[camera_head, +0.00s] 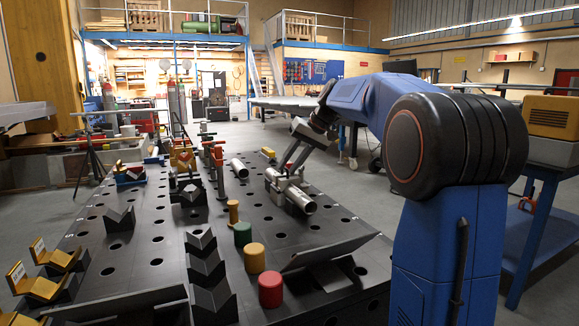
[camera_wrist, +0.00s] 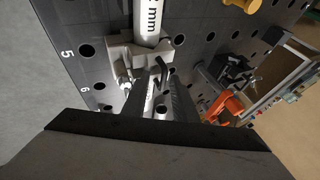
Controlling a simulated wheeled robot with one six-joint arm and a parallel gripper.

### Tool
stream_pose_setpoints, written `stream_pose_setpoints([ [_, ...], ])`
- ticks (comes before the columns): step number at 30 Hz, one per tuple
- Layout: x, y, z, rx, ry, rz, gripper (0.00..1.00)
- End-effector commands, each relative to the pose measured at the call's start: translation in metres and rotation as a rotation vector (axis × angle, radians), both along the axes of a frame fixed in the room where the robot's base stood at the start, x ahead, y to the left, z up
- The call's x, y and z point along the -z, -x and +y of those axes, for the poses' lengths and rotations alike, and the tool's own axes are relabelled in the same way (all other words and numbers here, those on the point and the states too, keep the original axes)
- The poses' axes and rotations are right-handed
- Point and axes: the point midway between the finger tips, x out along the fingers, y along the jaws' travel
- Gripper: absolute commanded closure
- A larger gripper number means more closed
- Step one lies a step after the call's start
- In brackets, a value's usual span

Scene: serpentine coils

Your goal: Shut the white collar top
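The white collar (camera_head: 274,178) is a pale block on the dark perforated table, at the left end of a short silver tube (camera_head: 301,199). In the wrist view the collar (camera_wrist: 125,50) sits around or under the marked tube (camera_wrist: 147,20); I cannot tell how far its top is open. A silver bolt (camera_wrist: 124,84) shows at its near side, with a black bent lever (camera_wrist: 162,70) beside it. My gripper (camera_head: 285,169) is right over the collar, its two fingers apart. In the wrist view the gripper (camera_wrist: 160,97) partly hides the collar's near side; contact is unclear.
Another silver tube (camera_head: 239,167) and a red stand (camera_head: 218,160) stand to the left. Green (camera_head: 242,234), yellow (camera_head: 254,258) and red (camera_head: 270,289) cylinders stand nearer. Dark V-blocks (camera_head: 205,270) line the middle. An orange-red clamp (camera_wrist: 222,108) is right of my fingers.

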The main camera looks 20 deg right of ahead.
Motion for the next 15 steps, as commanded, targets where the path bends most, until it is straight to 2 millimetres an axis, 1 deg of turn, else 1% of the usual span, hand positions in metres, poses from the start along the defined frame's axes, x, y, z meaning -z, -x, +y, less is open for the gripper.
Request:
stream_pose_setpoints([
  [5, -0.021, 0.009, -0.011, 0.002, 0.001, -0.003, 0.74],
  [15, -0.077, 0.035, -0.039, 0.003, 0.002, -0.002, 0.74],
])
